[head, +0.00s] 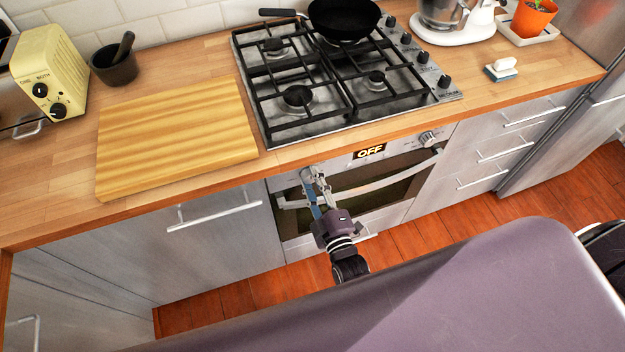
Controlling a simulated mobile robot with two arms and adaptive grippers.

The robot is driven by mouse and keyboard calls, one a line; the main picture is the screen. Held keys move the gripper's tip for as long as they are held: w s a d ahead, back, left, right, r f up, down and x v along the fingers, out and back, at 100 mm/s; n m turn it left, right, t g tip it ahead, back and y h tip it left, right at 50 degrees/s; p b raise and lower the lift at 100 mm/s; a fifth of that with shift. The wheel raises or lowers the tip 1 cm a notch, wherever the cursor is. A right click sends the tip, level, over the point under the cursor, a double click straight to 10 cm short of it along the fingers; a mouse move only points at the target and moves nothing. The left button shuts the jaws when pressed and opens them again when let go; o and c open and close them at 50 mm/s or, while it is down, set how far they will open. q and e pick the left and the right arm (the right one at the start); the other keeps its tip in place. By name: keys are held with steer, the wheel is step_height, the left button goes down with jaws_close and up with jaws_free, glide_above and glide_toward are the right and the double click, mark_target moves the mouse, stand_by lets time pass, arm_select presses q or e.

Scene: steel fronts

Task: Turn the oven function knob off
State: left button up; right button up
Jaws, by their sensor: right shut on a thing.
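The steel oven (375,185) is set under the counter below the hob. Its display (369,152) reads OFF. My right gripper (311,178) is at the left end of the oven's control panel, its fingers closed around the left knob, the function knob. The fingers hide most of that knob, so its pointer cannot be read. Another knob (427,138) shows uncovered at the right end of the panel. My left gripper is out of view.
The oven door handle (375,184) runs just below the panel, close to my right gripper. Above are the gas hob (338,118) with a black pan (343,20) and a wooden board (177,138). Drawers (500,145) flank the oven on the right.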

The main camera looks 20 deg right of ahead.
steer(key=o, duration=1.2)
steer(key=shift+c, duration=0.2)
steer(key=s, duration=1.2)
steer(key=shift+d, duration=0.15)
steer(key=s+f+m+g+y, duration=0.15)
steer(key=s+f+g, duration=0.3)
steer(key=f, duration=0.75)
steer(key=s+f+m+g, duration=0.3)
steer(key=s+f+g, duration=0.15)
steer(key=f, duration=0.75)
steer(key=s+d+f+m+g+h, duration=0.1)
steer(key=s+d+f+m+g, duration=0.1)
steer(key=s+d+f+g, duration=0.2)
steer(key=s+d+f+m+g+h, duration=0.1)
steer(key=s+d+f+m+g, duration=0.2)
steer(key=s+f, duration=0.7)
steer(key=s+d+g, duration=0.1)
steer(key=s, duration=0.7)
steer(key=shift+f, duration=0.15)
